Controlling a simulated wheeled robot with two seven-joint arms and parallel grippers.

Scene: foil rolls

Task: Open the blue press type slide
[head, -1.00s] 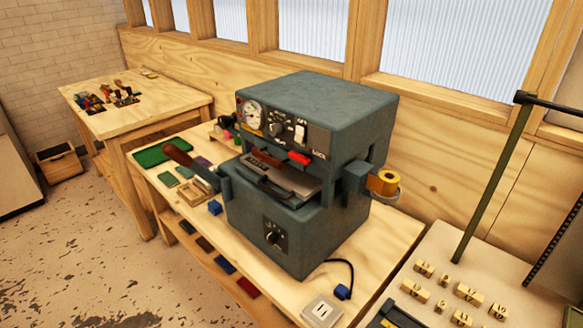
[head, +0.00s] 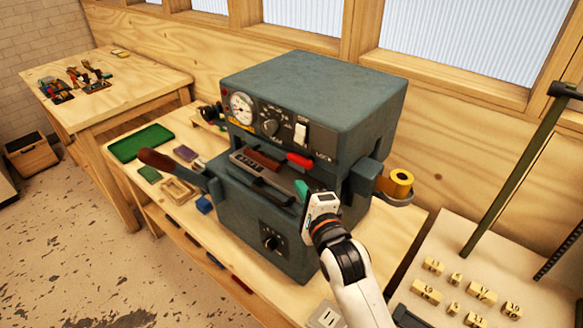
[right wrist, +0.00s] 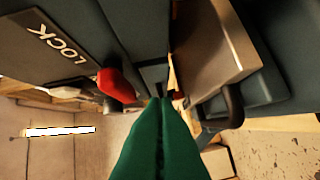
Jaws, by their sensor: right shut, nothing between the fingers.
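The blue-grey press (head: 315,92) stands on the wooden bench. Its slide (head: 285,181) is a metal plate in the front slot, with a dark handle (head: 270,197) along its front. A red lever (head: 300,160) sits above the slide at the slot's upper edge. My right gripper (head: 301,188) has green fingers, shut and empty, at the right front of the slot near the slide. In the right wrist view, the shut fingers (right wrist: 164,101) point into the slot, between the red lever (right wrist: 116,86) and the slide (right wrist: 216,62). The slide's handle (right wrist: 235,106) is apart from the fingers.
A long lever with a brown grip (head: 157,160) sticks out left of the press. A yellow roll (head: 398,182) sits on its right side. A green tray (head: 140,143) and small items lie on the bench at left. Letter blocks (head: 480,293) stand on the right table.

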